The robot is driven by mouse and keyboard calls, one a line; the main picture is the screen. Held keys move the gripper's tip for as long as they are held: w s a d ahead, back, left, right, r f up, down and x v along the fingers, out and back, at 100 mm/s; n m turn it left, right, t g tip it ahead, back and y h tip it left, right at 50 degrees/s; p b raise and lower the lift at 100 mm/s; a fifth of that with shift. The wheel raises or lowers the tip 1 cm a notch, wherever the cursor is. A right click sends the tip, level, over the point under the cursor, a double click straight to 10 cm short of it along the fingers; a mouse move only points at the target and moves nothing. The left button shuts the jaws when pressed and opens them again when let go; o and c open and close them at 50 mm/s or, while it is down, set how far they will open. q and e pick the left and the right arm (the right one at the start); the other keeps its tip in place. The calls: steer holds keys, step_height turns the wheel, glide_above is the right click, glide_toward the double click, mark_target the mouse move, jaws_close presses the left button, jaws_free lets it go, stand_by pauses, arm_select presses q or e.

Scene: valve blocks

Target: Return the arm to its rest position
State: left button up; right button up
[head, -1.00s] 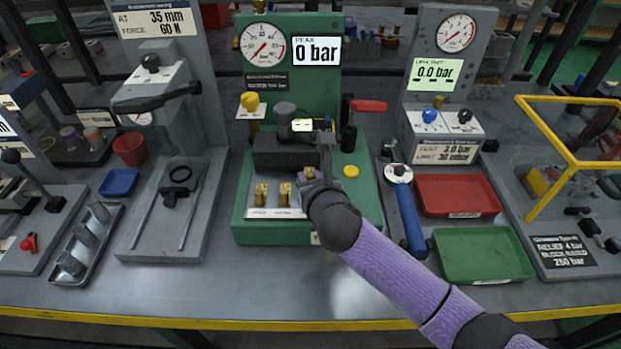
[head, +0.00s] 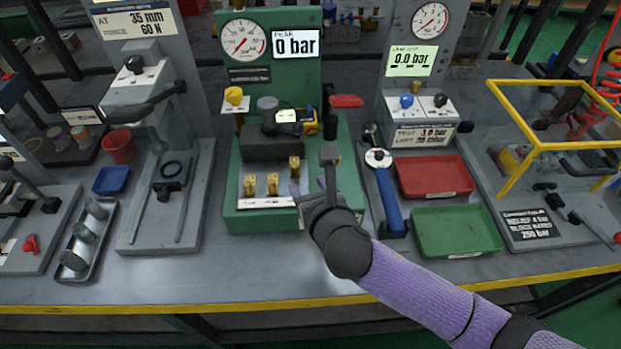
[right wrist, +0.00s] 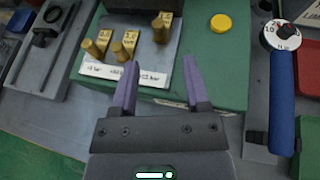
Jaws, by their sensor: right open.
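My right gripper (head: 310,186) is open and empty, just in front of the right part of the green test stand (head: 330,205). Its two purple fingers also show spread apart in the right wrist view (right wrist: 160,66), with nothing between them. Several brass pieces stand on the stand's white-labelled plate beyond the fingers; the rightmost brass piece (head: 294,165) is apart from the gripper. It also shows in the right wrist view (right wrist: 162,28). My right arm (head: 420,297) reaches in from the lower right. My left gripper is out of view.
A blue-handled wrench (head: 391,204) lies right of the stand, with a red tray (head: 436,190) and a green tray (head: 457,249) beyond it. A yellow-framed guard (head: 540,146) stands far right. The bench front (head: 230,275) is clear.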

steer(key=shift+s+d+r, duration=0.1)
steer(key=shift+s, duration=0.35)
